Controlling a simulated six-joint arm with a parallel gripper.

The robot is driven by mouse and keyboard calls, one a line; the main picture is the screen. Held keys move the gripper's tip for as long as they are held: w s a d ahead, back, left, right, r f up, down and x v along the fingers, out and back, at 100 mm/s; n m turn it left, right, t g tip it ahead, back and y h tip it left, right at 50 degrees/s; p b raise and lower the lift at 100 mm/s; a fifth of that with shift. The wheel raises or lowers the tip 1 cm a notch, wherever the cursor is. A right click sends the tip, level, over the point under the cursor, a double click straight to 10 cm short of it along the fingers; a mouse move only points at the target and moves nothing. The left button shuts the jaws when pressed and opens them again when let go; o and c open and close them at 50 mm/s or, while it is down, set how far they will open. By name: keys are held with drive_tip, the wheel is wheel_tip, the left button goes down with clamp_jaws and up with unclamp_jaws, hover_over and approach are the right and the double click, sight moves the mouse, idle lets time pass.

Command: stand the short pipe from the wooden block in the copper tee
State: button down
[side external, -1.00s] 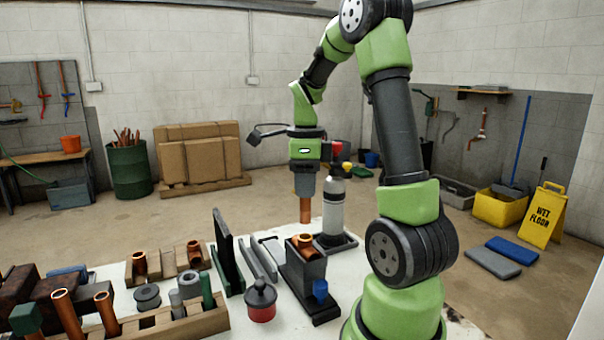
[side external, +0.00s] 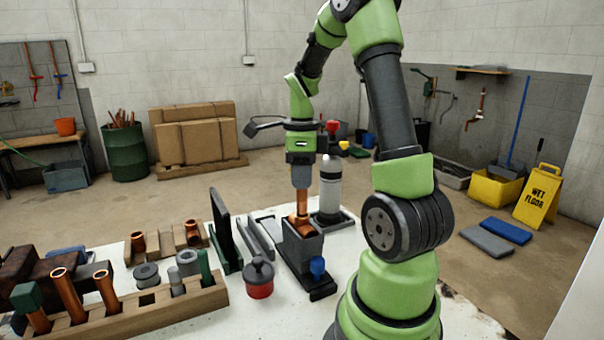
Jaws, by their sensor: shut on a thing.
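My gripper (side external: 301,184) points straight down and is shut on the short copper pipe (side external: 302,202), which hangs upright below it. The copper tee (side external: 296,221) sits in the top of a dark grey holder (side external: 303,246). The pipe's lower end meets the tee's top opening in this view; I cannot tell how deep it sits inside. The long wooden block (side external: 150,312) at the front left holds two copper pipes, leaning in the picture, and other pieces. One square hole in it is empty.
A gas bottle (side external: 330,188) stands close behind the holder. A dark upright plate (side external: 224,232) and grey bars stand to its left. A red pot (side external: 260,279) is in front. A second wooden block (side external: 168,244) carries copper fittings.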

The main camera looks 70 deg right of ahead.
drive_tip(key=shift+f, duration=0.1)
drive_tip(key=shift+f, duration=0.45)
drive_tip(key=shift+f, duration=0.15)
drive_tip(key=shift+f, duration=0.55)
drive_tip(key=c, duration=0.9)
unclamp_jaws()
drive_tip(key=shift+r, duration=0.15)
drive_tip(key=shift+r, duration=3.4)
